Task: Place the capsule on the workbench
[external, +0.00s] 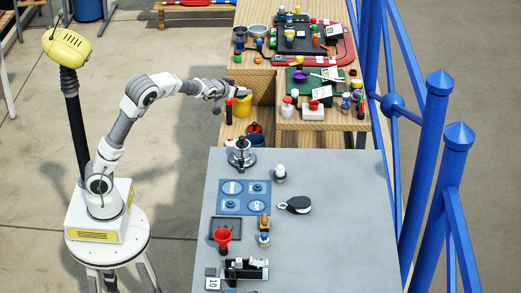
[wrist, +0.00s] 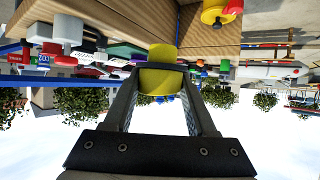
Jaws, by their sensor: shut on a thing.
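My gripper (external: 229,97) is shut on the capsule, which shows as a yellow body (wrist: 159,79) between the two fingers in the wrist view. The wrist view looks upside down.
Several small items crowd the wooden bench's upper surfaces. Blue railing (external: 425,150) runs along the right.

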